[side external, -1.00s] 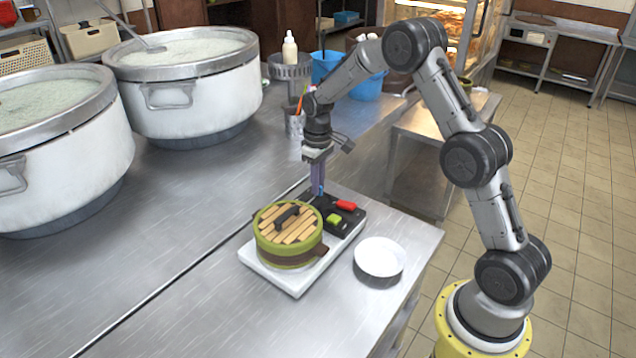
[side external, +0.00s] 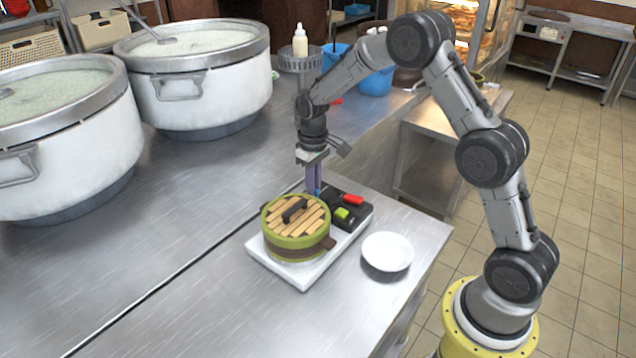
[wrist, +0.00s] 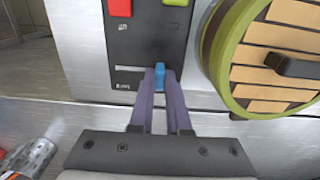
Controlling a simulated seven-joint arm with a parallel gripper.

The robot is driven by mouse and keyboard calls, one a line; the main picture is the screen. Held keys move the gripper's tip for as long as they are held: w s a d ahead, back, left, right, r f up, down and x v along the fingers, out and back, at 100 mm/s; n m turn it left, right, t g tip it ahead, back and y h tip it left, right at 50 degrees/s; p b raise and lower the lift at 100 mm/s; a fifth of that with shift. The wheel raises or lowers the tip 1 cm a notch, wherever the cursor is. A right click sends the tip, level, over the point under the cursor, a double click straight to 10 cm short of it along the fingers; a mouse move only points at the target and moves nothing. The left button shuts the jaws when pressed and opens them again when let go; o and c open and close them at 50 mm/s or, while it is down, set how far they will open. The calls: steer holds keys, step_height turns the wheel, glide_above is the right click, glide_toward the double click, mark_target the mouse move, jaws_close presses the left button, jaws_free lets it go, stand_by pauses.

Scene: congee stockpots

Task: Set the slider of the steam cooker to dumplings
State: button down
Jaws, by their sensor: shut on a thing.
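The steam cooker has a round green steamer with a slatted wooden lid (side external: 296,218) on a white base (side external: 276,272). Its black control panel (side external: 349,205) shows in the side external view and again in the wrist view (wrist: 143,40). My gripper (side external: 314,193) points down at the panel's far edge, beside the steamer. In the wrist view, my gripper's purple fingers (wrist: 158,80) are closed around the blue slider knob (wrist: 159,73). The visible slot runs left from the knob, which sits toward the steamer side. Small white markings (wrist: 122,87) lie left of the knob, too small to read surely.
The panel carries a red button (side external: 353,199) and a green button (side external: 342,213). A white bowl (side external: 387,251) stands right of the cooker. Two large congee pots (side external: 195,85) stand at the left and back. The counter left of the cooker is clear.

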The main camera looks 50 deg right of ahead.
steer(key=shift+a+r, duration=0.1)
steer(key=c, duration=0.9)
jaws_free()
step_height(320, 180, up, 14)
steer(key=shift+f, duration=0.1)
